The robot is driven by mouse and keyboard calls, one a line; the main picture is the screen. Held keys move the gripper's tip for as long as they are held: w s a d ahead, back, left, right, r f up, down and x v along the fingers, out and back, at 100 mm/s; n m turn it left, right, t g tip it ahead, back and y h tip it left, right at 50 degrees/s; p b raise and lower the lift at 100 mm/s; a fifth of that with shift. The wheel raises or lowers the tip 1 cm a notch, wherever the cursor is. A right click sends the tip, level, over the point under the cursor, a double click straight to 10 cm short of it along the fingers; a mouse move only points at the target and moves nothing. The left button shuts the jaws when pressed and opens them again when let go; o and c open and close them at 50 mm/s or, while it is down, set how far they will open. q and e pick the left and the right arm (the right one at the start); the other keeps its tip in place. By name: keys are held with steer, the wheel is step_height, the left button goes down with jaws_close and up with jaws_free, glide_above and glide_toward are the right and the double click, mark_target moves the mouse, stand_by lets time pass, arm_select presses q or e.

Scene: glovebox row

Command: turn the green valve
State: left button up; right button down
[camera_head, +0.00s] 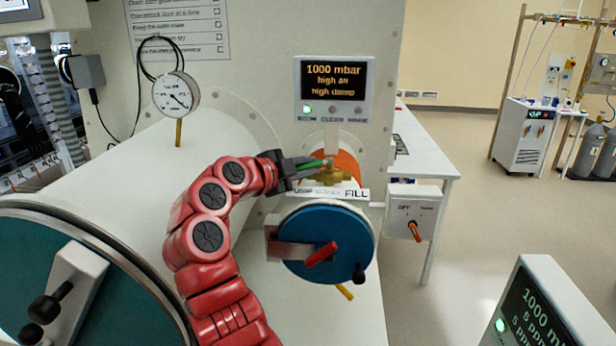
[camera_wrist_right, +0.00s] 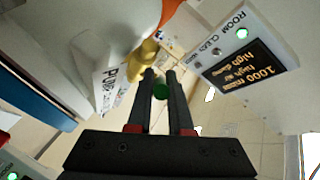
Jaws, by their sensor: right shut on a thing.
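The green valve handle (camera_head: 311,164) is a short green lever on a brass valve body (camera_head: 331,177), just above a white label reading FILL. My right gripper (camera_head: 306,166), on the red arm, is at the handle with its fingers shut around it. In the right wrist view the green handle (camera_wrist_right: 160,91) shows end-on between the two dark fingers (camera_wrist_right: 161,84), with the brass body (camera_wrist_right: 143,60) just beyond. The fingers hide part of the handle. My left gripper is not in view.
A blue round door (camera_head: 327,222) with a red handle sits just below the valve. A display panel (camera_head: 333,87) reading 1000 mbar is above it. A switch box (camera_head: 413,213) is to the right. A dial gauge (camera_head: 176,96) stands on the large white cylinder at left.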

steer(key=c, duration=0.8)
jaws_free()
steer(key=shift+c, duration=0.2)
steer(key=shift+s+a, duration=0.1)
steer(key=shift+s+a, duration=0.2)
steer(key=b+v, duration=0.4)
steer(key=v, duration=1.2)
steer(key=shift+s+a+r, duration=0.15)
steer(key=shift+s, duration=0.1)
